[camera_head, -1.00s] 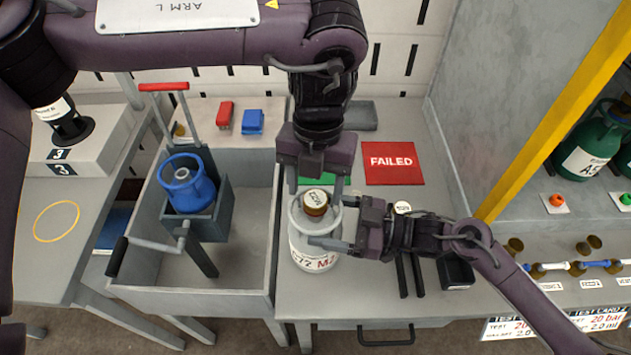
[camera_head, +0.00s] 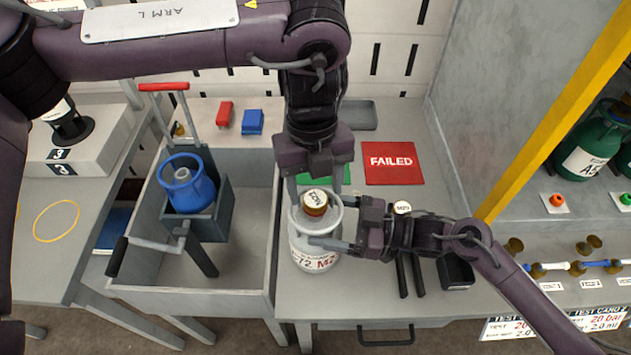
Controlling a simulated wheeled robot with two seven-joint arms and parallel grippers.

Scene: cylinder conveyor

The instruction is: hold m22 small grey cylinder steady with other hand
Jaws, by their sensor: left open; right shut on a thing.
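The small grey cylinder (camera_head: 314,260), marked with "72" and partly readable red lettering, stands upright on the bench. A brass valve with a white round label (camera_head: 316,200) sits inside its open collar. My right gripper (camera_head: 328,222) comes in from the right and is shut on the cylinder's collar. My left gripper (camera_head: 318,192) is above the cylinder, pointing down, open, with its fingers on either side of the valve top. I cannot tell whether the fingers touch it.
A red FAILED mat (camera_head: 392,163) and a partly hidden green mat (camera_head: 318,178) lie behind. A grey trough (camera_head: 262,225) with a blue cylinder (camera_head: 188,186) in a cart is at left. Black tools and a small black tray (camera_head: 456,272) lie to the right.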

